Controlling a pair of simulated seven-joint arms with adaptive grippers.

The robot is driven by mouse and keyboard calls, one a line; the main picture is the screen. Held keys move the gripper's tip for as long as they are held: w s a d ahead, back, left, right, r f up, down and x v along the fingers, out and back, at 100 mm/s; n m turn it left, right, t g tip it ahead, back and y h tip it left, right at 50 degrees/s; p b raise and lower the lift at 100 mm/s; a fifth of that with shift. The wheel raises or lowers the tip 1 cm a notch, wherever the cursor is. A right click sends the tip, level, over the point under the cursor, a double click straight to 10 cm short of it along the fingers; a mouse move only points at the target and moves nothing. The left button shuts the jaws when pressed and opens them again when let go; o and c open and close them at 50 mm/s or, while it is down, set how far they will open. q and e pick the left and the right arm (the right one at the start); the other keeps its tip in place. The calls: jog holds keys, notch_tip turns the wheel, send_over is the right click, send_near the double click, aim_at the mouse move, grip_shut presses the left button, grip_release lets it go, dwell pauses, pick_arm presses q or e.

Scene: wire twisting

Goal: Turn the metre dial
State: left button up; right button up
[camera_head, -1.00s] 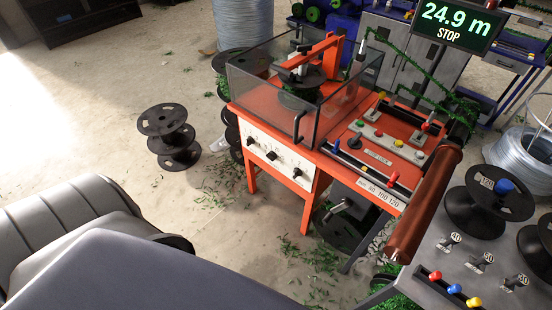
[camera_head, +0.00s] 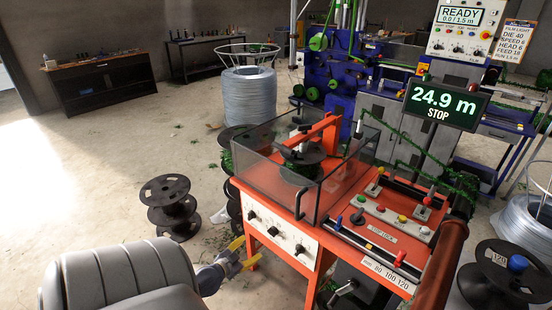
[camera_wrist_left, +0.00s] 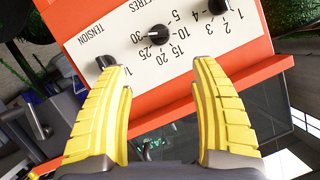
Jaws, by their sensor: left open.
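The metre dial (camera_head: 273,231) is the middle black knob of three on the white panel (camera_head: 262,221) at the front of the orange machine. In the left wrist view the metre dial (camera_wrist_left: 158,33) appears upside down, with numbers from 5 to 30 beside it. My left gripper (camera_head: 245,253) has yellow fingers and is at the lower left of the panel. In the wrist view my left gripper (camera_wrist_left: 162,66) is open and empty, its fingers pointing at the panel, with the dial between and beyond the tips. The dial's exact setting is hard to read. My right gripper is out of view.
The tension knob (camera_wrist_left: 106,62) and a speed-like knob (camera_wrist_left: 222,6) flank the dial. A display (camera_head: 440,104) reads 24.9 m STOP. A clear guard box (camera_head: 265,170) sits above the panel. Black spools (camera_head: 168,195) stand on the floor to the left.

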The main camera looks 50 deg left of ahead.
aim_at(269, 233)
pick_arm(q)
jog(key=x, duration=1.7)
jog(key=shift+w, duration=0.1)
jog(key=c, duration=1.2)
jog(key=shift+a, duration=0.1)
jog(key=n+h, duration=0.2)
jog(key=shift+a+n, duration=0.15)
jog(key=shift+n, duration=0.25)
jog(key=shift+a+f+n+h, duration=0.1)
jog(key=shift+n+h, duration=0.9)
jog(key=shift+n, duration=0.4)
